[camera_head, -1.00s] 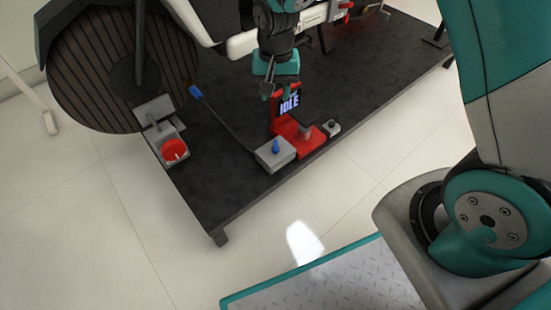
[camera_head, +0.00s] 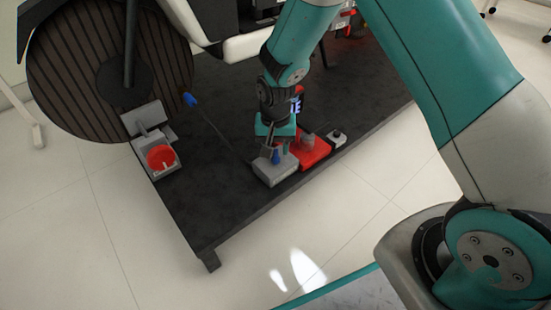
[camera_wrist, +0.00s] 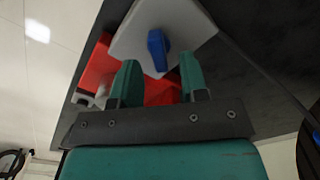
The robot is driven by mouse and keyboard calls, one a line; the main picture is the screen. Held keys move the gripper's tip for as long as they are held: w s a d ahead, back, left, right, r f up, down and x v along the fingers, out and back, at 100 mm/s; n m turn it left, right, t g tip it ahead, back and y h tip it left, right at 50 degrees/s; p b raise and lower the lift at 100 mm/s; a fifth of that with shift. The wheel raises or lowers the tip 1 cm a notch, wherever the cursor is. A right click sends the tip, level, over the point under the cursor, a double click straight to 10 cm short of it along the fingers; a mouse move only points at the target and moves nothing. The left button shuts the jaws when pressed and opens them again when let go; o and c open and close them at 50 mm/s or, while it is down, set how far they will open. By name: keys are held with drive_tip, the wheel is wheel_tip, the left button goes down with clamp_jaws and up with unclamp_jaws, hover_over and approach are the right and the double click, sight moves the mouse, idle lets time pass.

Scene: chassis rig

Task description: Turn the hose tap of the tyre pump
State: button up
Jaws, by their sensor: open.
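The hose tap is a small blue lever (camera_wrist: 157,48) on top of a grey box (camera_wrist: 190,22) in the wrist view. In the head view the blue tap (camera_head: 276,156) stands on the grey box (camera_head: 277,174) near the platform's front edge. My gripper (camera_wrist: 157,78) is open and empty, with its two teal fingers pointing toward the tap. The tap lies just beyond the fingertips and between their lines, apart from both. In the head view my gripper (camera_head: 272,150) is right over the box and partly covers the tap. The red pump unit (camera_head: 313,152) stands beside the box.
The pump's lit display (camera_head: 297,106) is partly hidden by my arm. A grey box with a red knob (camera_head: 161,157) sits at the left platform edge. A hose with a blue end (camera_head: 190,99) runs across the dark platform (camera_head: 215,205). A large ribbed disc (camera_head: 60,80) stands left.

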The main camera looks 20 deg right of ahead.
drive_tip(key=shift+f, duration=0.85)
drive_tip(key=shift+c, duration=0.4)
clamp_jaws()
